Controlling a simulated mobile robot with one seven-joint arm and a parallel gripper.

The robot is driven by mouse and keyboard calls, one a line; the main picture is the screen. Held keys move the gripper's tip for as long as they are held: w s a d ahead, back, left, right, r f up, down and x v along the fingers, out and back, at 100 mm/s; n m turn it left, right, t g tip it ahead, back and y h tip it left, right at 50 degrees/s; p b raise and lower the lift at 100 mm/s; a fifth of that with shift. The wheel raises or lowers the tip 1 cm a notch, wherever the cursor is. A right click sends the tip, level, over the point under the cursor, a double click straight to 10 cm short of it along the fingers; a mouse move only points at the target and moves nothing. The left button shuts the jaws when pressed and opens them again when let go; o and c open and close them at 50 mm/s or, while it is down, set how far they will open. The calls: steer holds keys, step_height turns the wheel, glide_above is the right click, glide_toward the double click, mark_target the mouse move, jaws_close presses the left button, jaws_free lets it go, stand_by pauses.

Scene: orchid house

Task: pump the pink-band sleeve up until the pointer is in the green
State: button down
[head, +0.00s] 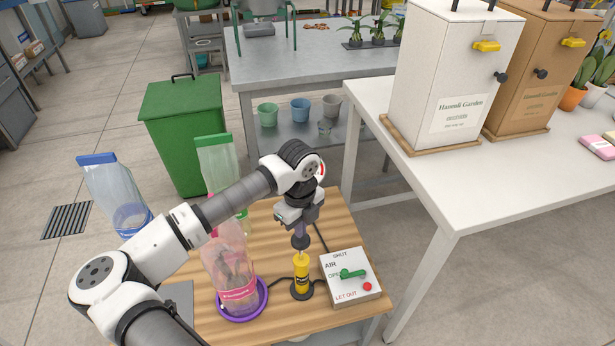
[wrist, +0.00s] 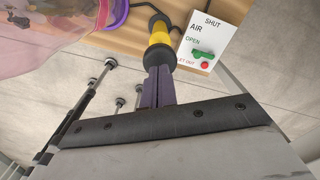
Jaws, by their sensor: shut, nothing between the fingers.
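The pink-band sleeve (head: 228,262) is a clear, pinkish bag standing upright in a purple ring-shaped base (head: 264,302). Its pink band (head: 240,293) is low down. To its right stands a yellow hand pump (head: 301,277) with a black knob (head: 300,242) on top. My gripper (head: 299,232) is shut and empty, its fingertips right at the top of the knob. In the wrist view the shut fingers (wrist: 158,72) meet the knob (wrist: 158,55), with the yellow pump (wrist: 160,34) beyond. Whether they press on it I cannot tell. I cannot make out a pointer or green zone.
A white air box (head: 338,291) with a green lever (head: 353,273) and red button (head: 367,286) sits right of the pump. Green-topped (head: 214,140) and blue-topped (head: 98,159) sleeves stand behind and left. A white table (head: 440,170) with two cabinets is at the right.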

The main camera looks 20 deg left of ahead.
mark_target(301, 245)
steer(key=shift+f, duration=0.1)
steer(key=shift+f+b, duration=3.65)
steer(key=shift+f, duration=0.1)
steer(key=shift+r+p, duration=1.8)
steer(key=shift+r, duration=2.1)
steer(key=shift+f, duration=0.15)
steer(key=shift+f+b, duration=3.65)
steer(key=shift+f, duration=0.05)
steer(key=shift+r+p, duration=1.65)
steer(key=shift+r, duration=2.15)
